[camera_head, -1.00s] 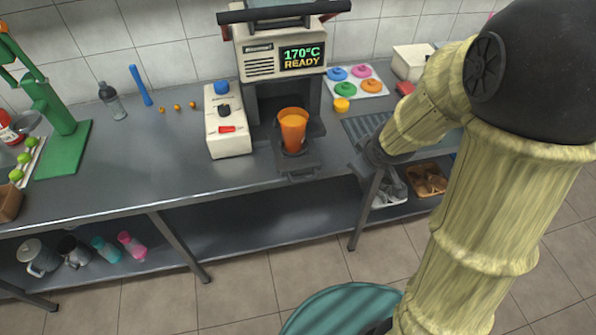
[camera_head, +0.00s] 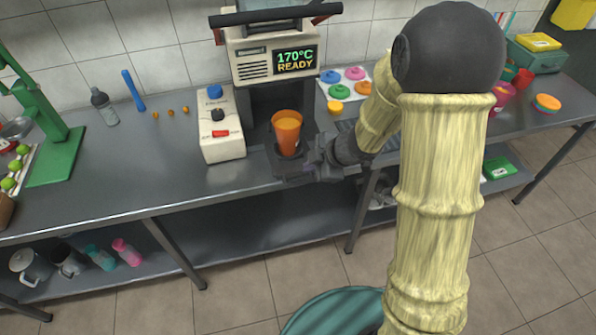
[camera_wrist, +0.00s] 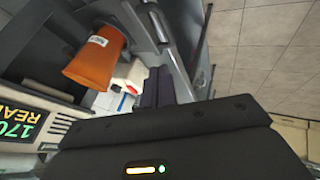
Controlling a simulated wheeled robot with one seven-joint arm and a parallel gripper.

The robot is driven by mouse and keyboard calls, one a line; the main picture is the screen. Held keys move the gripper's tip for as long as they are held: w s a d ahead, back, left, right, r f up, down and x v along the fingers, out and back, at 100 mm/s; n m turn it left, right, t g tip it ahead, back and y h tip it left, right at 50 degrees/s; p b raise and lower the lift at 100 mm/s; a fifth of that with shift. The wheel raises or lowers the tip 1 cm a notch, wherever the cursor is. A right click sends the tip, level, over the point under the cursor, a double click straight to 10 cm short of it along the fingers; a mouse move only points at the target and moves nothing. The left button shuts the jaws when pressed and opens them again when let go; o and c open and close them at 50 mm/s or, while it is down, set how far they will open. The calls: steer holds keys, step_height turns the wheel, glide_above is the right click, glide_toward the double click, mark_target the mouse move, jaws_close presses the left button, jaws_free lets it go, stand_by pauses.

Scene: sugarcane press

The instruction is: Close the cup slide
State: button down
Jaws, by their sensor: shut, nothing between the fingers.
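The cup slide (camera_head: 281,168) is a dark tray sticking out from the front of the press marked "170°C READY" (camera_head: 268,62). An orange cup (camera_head: 287,140) with orange contents stands upright on it; the cup also shows tilted in the wrist view (camera_wrist: 95,62). My gripper (camera_head: 318,168) is shut and empty, at the front right corner of the slide. In the wrist view its dark fingers (camera_wrist: 158,86) point toward the slide. I cannot tell whether they touch it. Part of the slide's right side is hidden behind my gripper.
A white control box (camera_head: 220,135) with a blue knob and red switch stands left of the slide. Coloured lids (camera_head: 340,91) lie on a mat behind my arm. A yellow lid (camera_head: 335,107) lies near my forearm. The counter (camera_head: 130,170) left of the box is mostly clear.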

mark_target(286, 178)
steer(key=b+x, duration=0.2)
steer(key=x, duration=0.8)
steer(key=shift+b, duration=0.4)
steer(key=shift+r, duration=0.1)
steer(key=shift+w, duration=0.1)
